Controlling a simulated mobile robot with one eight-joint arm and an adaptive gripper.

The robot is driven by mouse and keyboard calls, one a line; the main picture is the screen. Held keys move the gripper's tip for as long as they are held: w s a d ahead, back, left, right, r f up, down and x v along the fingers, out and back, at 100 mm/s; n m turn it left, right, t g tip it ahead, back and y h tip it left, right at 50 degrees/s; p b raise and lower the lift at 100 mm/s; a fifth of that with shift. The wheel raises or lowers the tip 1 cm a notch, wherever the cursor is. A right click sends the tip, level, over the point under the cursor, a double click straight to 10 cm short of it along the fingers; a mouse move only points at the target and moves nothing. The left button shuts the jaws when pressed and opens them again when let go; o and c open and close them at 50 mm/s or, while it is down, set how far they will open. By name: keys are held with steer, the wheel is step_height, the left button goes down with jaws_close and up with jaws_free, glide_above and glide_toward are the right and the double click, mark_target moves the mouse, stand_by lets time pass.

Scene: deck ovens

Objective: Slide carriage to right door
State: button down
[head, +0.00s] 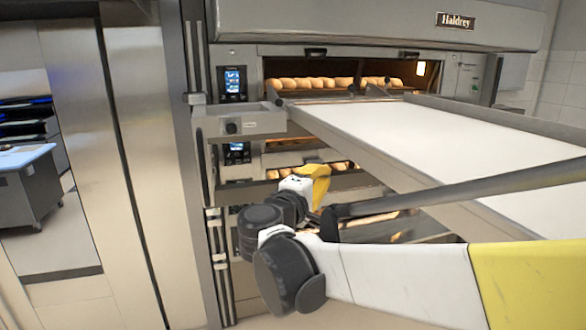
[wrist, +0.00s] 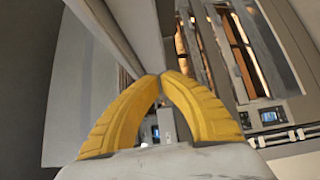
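The carriage is a wide loader with a white bed (head: 450,130) and grey side rails. It slopes from the upper oven opening toward the lower right. A long grey bar (head: 450,190) crosses below its near side. My gripper (head: 322,178) is left of the carriage's near rail, by the bar's left end. In the wrist view its two yellow fingers (wrist: 164,76) arch together and their tips meet or nearly meet. A grey beam (wrist: 130,25) runs just beyond the tips. I cannot tell whether the tips touch it, and no held object shows between them.
The deck oven (head: 350,65) holds bread loaves (head: 310,83) on its upper deck, with more on a lower deck (head: 285,172). A grey bracket (head: 240,122) projects at the left post. Steel panels (head: 145,150) stand left, and a trolley (head: 28,185) stands beyond.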

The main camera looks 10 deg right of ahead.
mark_target(354, 160)
steer(key=w+d, duration=0.2)
steer(key=d, duration=0.1)
steer(key=w+d+p, duration=0.1)
steer(key=w+d, duration=0.1)
steer(key=d, duration=0.1)
steer(key=w+d, duration=0.2)
steer(key=d, duration=0.1)
steer(key=shift+w, duration=0.1)
steer(key=shift+w+d, duration=0.1)
steer(key=shift+d, duration=0.1)
